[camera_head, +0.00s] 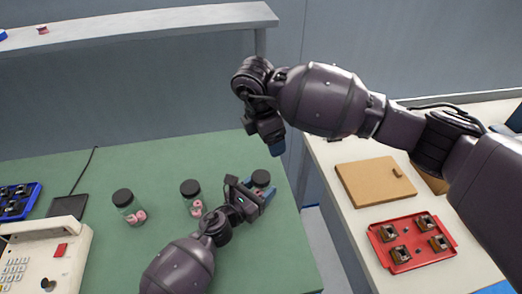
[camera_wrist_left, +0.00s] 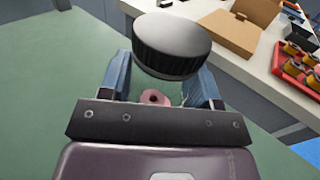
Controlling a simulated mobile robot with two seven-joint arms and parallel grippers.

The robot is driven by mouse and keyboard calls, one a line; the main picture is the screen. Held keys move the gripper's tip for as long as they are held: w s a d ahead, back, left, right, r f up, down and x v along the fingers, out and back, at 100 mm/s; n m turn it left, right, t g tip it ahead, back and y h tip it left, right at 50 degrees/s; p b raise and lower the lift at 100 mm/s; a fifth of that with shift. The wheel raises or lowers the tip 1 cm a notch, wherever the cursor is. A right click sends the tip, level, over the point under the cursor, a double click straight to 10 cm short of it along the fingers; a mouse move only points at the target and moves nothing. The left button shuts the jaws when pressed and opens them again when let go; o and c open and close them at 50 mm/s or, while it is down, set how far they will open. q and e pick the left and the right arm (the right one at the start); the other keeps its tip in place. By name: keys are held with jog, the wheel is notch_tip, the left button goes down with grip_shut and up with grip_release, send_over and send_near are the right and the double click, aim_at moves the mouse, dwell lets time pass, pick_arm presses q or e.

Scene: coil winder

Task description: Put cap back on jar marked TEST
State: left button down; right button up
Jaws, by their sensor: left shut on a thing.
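A jar with a black ribbed cap stands on the green table, and its cap (camera_head: 261,178) shows at the right end of my left gripper (camera_head: 250,190). In the left wrist view the black cap (camera_wrist_left: 172,42) sits above the blue fingers of my left gripper (camera_wrist_left: 160,88), which are shut on the jar's body. A pink coil (camera_wrist_left: 153,97) shows between the fingers. I cannot tell whether the cap is fully seated. My right gripper (camera_head: 278,145) hangs above the table's right edge, apart from the jar; its opening is not clear. No TEST marking is readable.
Two more black-capped jars, one at the left (camera_head: 129,207) and one in the middle (camera_head: 192,198), hold pink coils. A keypad device (camera_head: 40,262) and a blue tray (camera_head: 38,190) are at left. Across a gap, a white bench carries a brown box (camera_head: 365,182) and a red tray (camera_head: 378,241).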

jog(key=n, duration=0.9)
jog(key=s+f+n+y, duration=0.1)
jog(key=n, duration=0.8)
jog(key=s+n, duration=0.1)
jog(key=n, duration=0.7)
jog(key=shift+a+f+n+g, duration=0.15)
jog(key=shift+a+n+g, duration=0.05)
jog(key=shift+n+g, duration=0.2)
jog(key=n, duration=0.3)
jog(key=n+y, duration=0.1)
jog(key=n, duration=0.1)
jog(key=shift+s+a+f+n, duration=0.2)
jog(key=shift+s+a+n, duration=0.1)
jog(key=shift+s+a, duration=0.1)
jog(key=n, duration=0.5)
jog(key=shift+s+a, duration=0.2)
jog(key=shift+a, duration=0.1)
jog(key=n, duration=0.5)
jog(key=shift+a+y, duration=0.15)
jog(key=shift+y, duration=0.15)
